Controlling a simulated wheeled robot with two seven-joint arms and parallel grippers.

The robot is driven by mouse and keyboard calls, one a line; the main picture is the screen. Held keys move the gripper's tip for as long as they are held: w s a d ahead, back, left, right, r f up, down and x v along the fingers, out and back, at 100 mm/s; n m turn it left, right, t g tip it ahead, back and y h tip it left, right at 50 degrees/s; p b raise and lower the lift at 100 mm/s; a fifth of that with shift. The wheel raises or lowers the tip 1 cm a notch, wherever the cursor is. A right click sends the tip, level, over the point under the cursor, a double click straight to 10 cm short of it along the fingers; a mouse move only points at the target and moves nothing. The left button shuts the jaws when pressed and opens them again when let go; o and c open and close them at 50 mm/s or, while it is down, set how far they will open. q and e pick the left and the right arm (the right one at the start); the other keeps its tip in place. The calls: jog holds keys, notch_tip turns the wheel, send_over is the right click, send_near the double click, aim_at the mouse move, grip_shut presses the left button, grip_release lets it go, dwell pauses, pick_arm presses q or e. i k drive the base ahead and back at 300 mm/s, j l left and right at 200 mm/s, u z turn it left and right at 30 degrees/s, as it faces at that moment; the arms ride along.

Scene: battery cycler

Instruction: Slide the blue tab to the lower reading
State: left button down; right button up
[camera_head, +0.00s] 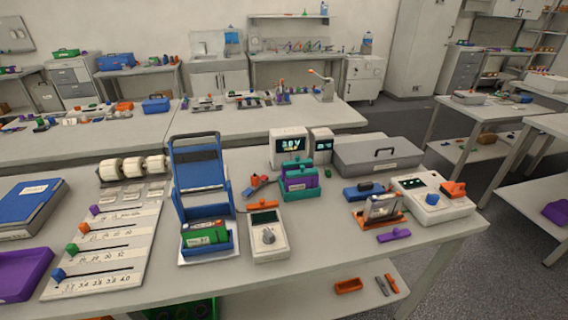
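The blue tab (58,275) sits at the left end of the lowest slot on a pale slider board (150,215) at the left of the near table. A dark slot line runs right from it, with a row of printed numbers below; they are too small to read surely. A green tab (71,249), an orange tab (84,228) and a purple tab (94,210) sit at the left ends of the slots above. Neither of my grippers is in view.
A purple tray (22,275) and a blue binder (30,203) lie left of the board. A blue stand (197,160) with a green battery pack (205,234) and a white meter (268,238) stand to its right. Bare tabletop lies in front of the stand.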

aim_at(58, 275)
jog(key=k+u, duration=0.1)
jog(key=u, duration=1.45)
